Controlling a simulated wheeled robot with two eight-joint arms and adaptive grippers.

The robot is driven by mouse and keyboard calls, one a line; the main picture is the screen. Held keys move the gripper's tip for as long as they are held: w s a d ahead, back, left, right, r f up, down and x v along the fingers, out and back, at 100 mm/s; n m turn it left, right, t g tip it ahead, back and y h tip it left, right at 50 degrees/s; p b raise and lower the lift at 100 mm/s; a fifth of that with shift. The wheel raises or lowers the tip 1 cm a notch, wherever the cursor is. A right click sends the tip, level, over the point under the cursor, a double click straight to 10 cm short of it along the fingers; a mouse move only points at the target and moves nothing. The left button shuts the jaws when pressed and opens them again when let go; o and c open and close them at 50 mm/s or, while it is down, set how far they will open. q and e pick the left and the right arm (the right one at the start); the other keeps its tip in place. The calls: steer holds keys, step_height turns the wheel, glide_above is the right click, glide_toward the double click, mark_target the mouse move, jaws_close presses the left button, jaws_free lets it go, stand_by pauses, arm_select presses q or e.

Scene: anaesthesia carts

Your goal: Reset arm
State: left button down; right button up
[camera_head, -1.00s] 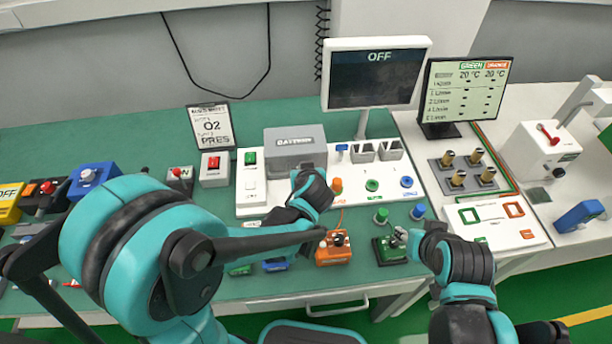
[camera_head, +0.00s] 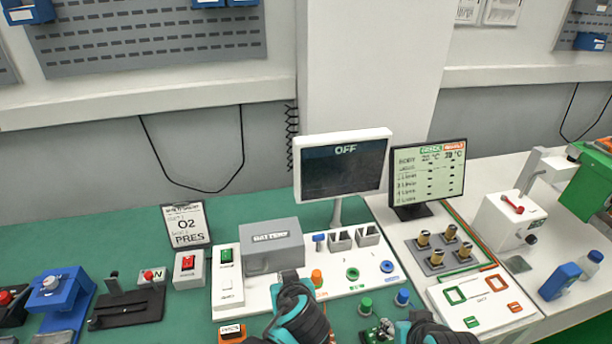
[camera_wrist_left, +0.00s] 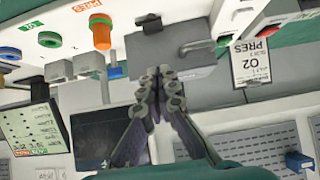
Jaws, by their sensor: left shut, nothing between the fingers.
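My left gripper (camera_head: 292,283) is at the bottom centre of the head view, in front of the white panel (camera_head: 231,308) that carries the grey BATTERY box (camera_head: 271,247). In the left wrist view, the left gripper (camera_wrist_left: 161,82) shows with its fingers together and nothing between them. That view is upside down, and the BATTERY box (camera_wrist_left: 168,52) lies just past the fingertips. My right gripper (camera_head: 388,328) is at the bottom edge of the head view, beside a small green block (camera_head: 368,335). Its fingers are too small and partly hidden to judge.
Green bench space (camera_head: 110,235) is clear at the back left.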

arm_select(q)
steer(key=s+a+m+g, duration=0.1)
steer(key=s+a, duration=0.2)
steer(key=s+a+m+g+h, duration=0.1)
steer(key=s+a, duration=0.2)
steer(key=s+a+h, duration=0.1)
steer(key=s+a, duration=0.2)
steer(key=a, duration=0.1)
steer(key=shift+s+a+f+m+g, duration=0.1)
steer(key=shift+s+f+m+g, duration=0.2)
steer(key=shift+m+g, duration=0.1)
steer(key=shift+s+a+r+h, duration=0.1)
steer(key=shift+s+h, duration=0.3)
steer(key=shift+s, duration=0.05)
stand_by(0.9)
